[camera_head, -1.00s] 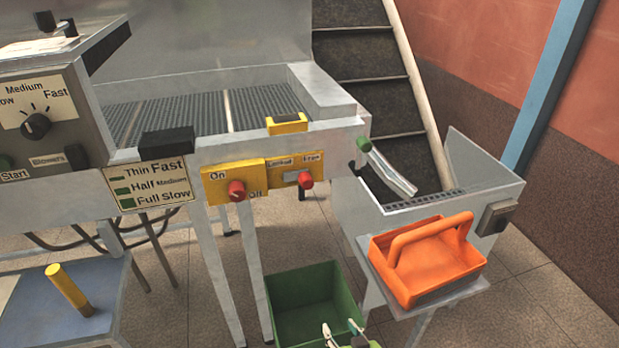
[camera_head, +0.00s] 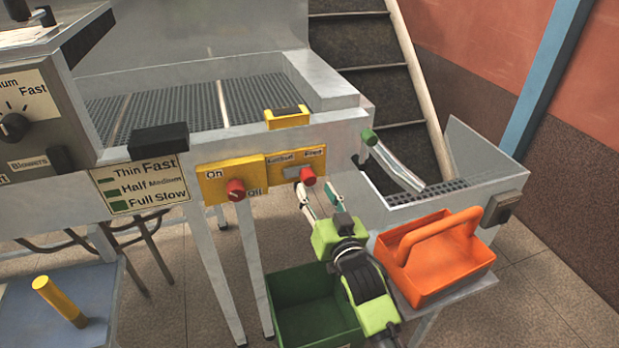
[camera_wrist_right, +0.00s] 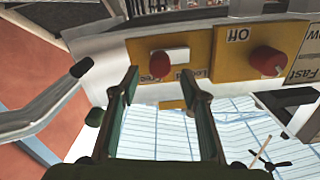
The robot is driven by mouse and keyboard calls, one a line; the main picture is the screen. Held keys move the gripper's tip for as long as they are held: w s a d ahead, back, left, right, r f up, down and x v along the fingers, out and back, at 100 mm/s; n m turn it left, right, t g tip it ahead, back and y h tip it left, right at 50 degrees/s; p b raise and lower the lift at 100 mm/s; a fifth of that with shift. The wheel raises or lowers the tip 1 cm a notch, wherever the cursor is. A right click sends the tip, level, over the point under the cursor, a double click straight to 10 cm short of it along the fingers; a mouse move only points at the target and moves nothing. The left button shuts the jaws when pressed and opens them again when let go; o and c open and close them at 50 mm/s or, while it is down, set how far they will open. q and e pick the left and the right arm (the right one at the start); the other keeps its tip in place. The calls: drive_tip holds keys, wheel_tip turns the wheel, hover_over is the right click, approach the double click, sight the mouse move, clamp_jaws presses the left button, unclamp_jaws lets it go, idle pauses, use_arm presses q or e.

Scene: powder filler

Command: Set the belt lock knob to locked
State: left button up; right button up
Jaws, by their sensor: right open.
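The belt lock knob (camera_head: 307,176) is a small red knob on a yellow panel (camera_head: 280,165) on the machine's front. It sits at the right end of a pale slot, under a label that seems to read "Free"; the other label is at the left. In the right wrist view the picture is turned over and the knob (camera_wrist_right: 159,65) shows at the left of its pale plate. My right gripper (camera_head: 318,191) is open, just below and in front of the knob. Its fingers (camera_wrist_right: 160,85) are spread on either side of the knob in that view, apparently short of it. My left gripper is out of view.
A lever with a green end (camera_head: 369,137) juts out at the right. An orange tote (camera_head: 430,258) stands right of my arm, and a green bin (camera_head: 300,312) is below.

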sight(310, 182)
drive_tip(key=x, duration=0.5)
drive_tip(key=shift+w+a, duration=0.15)
drive_tip(key=shift+w, duration=0.15)
clamp_jaws()
